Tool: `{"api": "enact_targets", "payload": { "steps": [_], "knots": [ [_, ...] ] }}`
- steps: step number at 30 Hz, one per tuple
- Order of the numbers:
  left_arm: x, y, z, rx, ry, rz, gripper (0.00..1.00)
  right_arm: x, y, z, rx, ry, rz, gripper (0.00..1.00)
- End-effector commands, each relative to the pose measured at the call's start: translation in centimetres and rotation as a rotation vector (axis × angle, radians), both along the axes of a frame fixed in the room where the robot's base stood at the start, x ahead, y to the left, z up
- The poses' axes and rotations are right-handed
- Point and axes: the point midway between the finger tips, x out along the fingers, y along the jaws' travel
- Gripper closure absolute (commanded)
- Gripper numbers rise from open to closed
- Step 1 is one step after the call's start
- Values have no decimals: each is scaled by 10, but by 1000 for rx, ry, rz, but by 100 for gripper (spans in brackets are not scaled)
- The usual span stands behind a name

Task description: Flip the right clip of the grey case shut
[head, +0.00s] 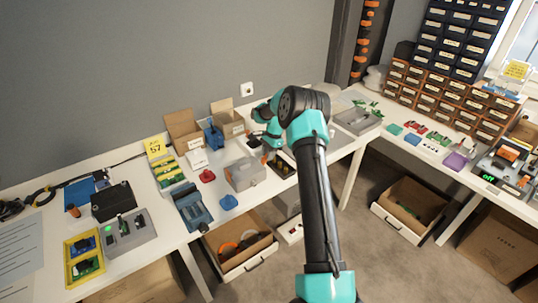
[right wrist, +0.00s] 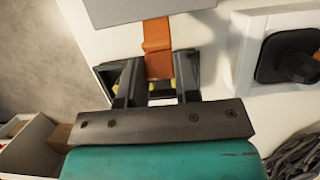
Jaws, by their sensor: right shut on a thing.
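The grey case (head: 244,176) sits on the white bench in the middle of the head view. Its grey edge (right wrist: 150,10) shows at the top of the right wrist view. The orange right clip (right wrist: 157,47) hangs out from that edge, and its lower end is between the fingers of my right gripper (right wrist: 157,78). My right gripper is shut on the clip. In the head view my right gripper (head: 265,157) is at the right side of the case, and the arm hides part of the space there. My left gripper is not in view.
A black tray (head: 283,166) with yellow parts lies just below the gripper. A blue tool case (head: 192,208), a red piece (head: 207,176) and a blue piece (head: 228,202) lie to the left. Open cartons (head: 184,130) stand behind, against the wall.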

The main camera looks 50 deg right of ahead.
Motion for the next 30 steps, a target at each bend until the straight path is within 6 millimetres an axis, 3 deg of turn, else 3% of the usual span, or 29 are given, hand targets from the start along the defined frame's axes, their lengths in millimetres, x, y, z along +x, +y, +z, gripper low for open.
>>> {"api": "enact_targets", "payload": {
  "steps": [30],
  "knots": [
    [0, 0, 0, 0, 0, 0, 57, 8, 38, 15, -599, 126, 4, 94]
  ]
}}
